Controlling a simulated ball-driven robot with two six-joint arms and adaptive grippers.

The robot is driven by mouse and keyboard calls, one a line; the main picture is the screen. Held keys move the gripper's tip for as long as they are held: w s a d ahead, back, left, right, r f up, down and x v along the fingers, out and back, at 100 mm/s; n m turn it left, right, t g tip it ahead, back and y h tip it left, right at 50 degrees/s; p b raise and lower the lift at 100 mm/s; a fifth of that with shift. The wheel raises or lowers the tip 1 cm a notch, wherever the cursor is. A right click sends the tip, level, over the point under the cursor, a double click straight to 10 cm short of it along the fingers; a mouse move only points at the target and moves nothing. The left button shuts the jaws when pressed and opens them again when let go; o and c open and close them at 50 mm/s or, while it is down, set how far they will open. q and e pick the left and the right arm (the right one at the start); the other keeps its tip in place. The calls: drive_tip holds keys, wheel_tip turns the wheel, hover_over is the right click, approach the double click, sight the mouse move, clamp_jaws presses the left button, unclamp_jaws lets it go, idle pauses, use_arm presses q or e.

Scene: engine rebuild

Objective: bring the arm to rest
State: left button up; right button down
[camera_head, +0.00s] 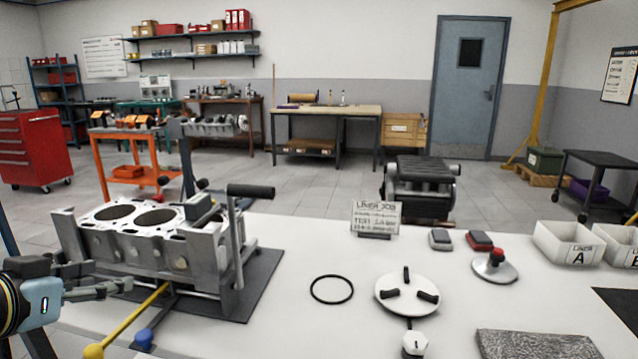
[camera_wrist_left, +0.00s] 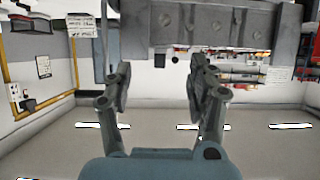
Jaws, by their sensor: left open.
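My left gripper (camera_head: 100,288) comes in from the left edge of the head view, low and in front of the engine block (camera_head: 122,262). In the left wrist view my left gripper (camera_wrist_left: 160,85) has its two fingers spread apart with nothing between them. The engine block's side (camera_wrist_left: 215,25) fills the top of that view, beyond the fingertips; I cannot tell whether they touch it. My right gripper is not in view.
On the white table (camera_head: 270,300) lie a black ring (camera_head: 331,289), a white disc with black pads (camera_head: 407,294), a suction-cup tool (camera_head: 495,266) and a grey textured plate (camera_head: 535,345). Bin A (camera_head: 570,245) stands right. Yellow and blue knobbed levers (camera_head: 93,351) jut out below the block.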

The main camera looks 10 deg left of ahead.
use_arm(q)
drive_tip(key=s+d+f+g+y, duration=0.1)
drive_tip(key=s+d+f+g, duration=0.2)
drive_tip(key=s, duration=0.4)
drive_tip(key=s+d+f+g, duration=0.3)
drive_tip(key=s, duration=0.5)
drive_tip(key=s+d+f+g+y, duration=0.1)
drive_tip(key=s+d+f+g, duration=0.2)
drive_tip(key=s, duration=0.4)
wheel_tip(320, 180, down, 29)
drive_tip(key=s+a+g+b, duration=0.2)
drive_tip(key=a+b, duration=0.1)
drive_tip(key=b, duration=0.1)
drive_tip(key=s+f+b, duration=0.2)
drive_tip(key=s+f, duration=1.6)
drive_tip(key=shift+s+a+g, duration=0.15)
drive_tip(key=shift+a+g, duration=0.1)
drive_tip(key=shift+g, duration=0.15)
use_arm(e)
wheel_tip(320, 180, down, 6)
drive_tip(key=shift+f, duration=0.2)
use_arm(q)
drive_tip(key=shift+a+n, duration=0.1)
drive_tip(key=shift+n, duration=0.2)
